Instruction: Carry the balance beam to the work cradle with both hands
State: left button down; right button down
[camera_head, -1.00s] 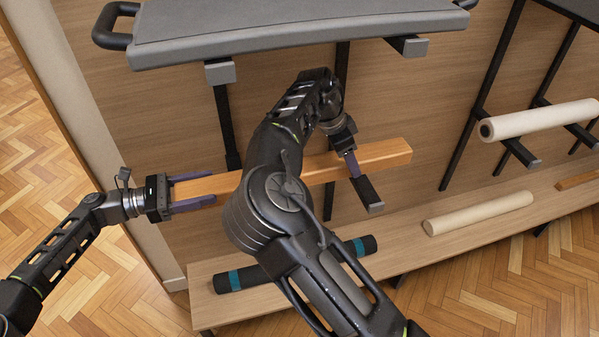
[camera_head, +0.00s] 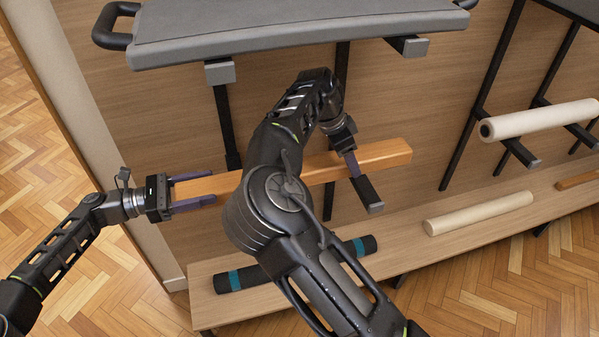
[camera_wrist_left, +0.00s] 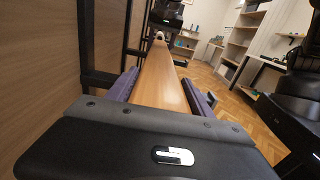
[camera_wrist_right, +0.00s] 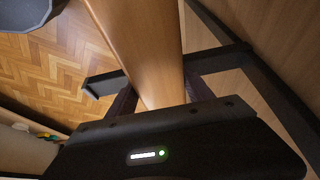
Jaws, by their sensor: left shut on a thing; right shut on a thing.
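The balance beam (camera_head: 370,158) is a long orange-brown wooden bar, held roughly level in front of the wood-panelled rack, its right end slightly higher in the head view. My left gripper (camera_head: 192,191) is shut on its left end; the beam runs away between the purple fingers in the left wrist view (camera_wrist_left: 160,82). My right gripper (camera_head: 360,178) is shut on the beam nearer its right end. The beam also fills the middle of the right wrist view (camera_wrist_right: 143,45). My right arm hides the beam's middle. I cannot make out the work cradle for certain.
A grey padded board (camera_head: 300,30) rests on brackets above the beam. A low wooden shelf (camera_head: 400,262) below bears a dark roll with teal bands (camera_head: 250,276) and a cream roll (camera_head: 478,212). Another cream roll (camera_head: 540,119) lies on brackets at right. Parquet floor is open at left.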

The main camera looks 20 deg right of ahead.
pick_arm(q)
jog(key=shift+r, duration=0.25)
pick_arm(e)
jog(key=shift+r, duration=0.2)
